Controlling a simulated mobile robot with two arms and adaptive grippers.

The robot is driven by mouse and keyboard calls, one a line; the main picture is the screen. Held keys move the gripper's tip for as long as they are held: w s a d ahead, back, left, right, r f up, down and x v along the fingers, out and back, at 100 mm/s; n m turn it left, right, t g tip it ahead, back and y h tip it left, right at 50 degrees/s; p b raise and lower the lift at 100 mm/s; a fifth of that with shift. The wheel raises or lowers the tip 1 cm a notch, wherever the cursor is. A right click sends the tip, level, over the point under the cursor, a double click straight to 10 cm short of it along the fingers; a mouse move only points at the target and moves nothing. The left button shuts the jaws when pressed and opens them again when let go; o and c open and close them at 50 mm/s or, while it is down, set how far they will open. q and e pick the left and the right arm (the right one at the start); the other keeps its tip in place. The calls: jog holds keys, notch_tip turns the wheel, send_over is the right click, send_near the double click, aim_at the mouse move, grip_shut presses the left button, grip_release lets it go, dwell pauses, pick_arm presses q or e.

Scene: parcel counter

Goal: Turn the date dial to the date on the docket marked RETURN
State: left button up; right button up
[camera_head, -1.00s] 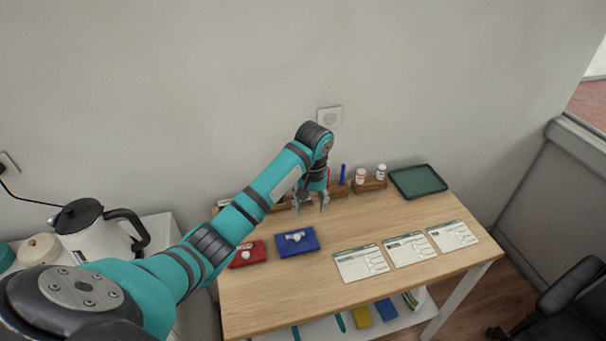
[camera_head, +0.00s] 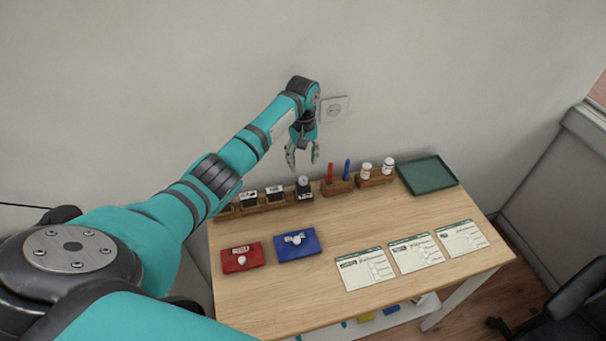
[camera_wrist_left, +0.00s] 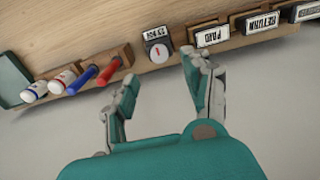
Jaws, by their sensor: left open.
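The date dial (camera_head: 304,187) is a small dark block with a round white face at the back of the table. In the left wrist view the date dial (camera_wrist_left: 158,47) shows a red mark on its face; its lettering is too small to read surely. My left gripper (camera_head: 302,156) is open and empty, raised above the back edge near the dial. In the left wrist view its fingers (camera_wrist_left: 158,75) are spread, with the dial beyond them. Three dockets, left (camera_head: 365,270), middle (camera_head: 416,253) and right (camera_head: 461,239), lie at the front right; their headings are unreadable.
Stamps, including one marked RETURN (camera_wrist_left: 262,22) and one marked PAID (camera_wrist_left: 212,36), stand left of the dial. Red (camera_head: 330,172) and blue (camera_head: 347,169) markers, two bottles and a green tray (camera_head: 428,174) are to its right. Red and blue pads lie in front.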

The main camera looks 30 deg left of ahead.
aim_at(303, 179)
pick_arm(q)
notch_tip(303, 179, down, 6)
jog(key=shift+s+d+f, duration=0.1)
jog(key=shift+d, duration=0.05)
jog(key=shift+f, duration=0.7)
jog(key=c, duration=0.3)
grip_shut()
pick_arm(e)
jog(key=w, duration=0.1)
jog(key=w+a, duration=0.1)
jog(key=w, duration=0.1)
jog(key=shift+w+a+r+t, duration=0.1)
jog(key=shift+w+a+t, duration=0.1)
jog(key=shift+t, duration=0.1)
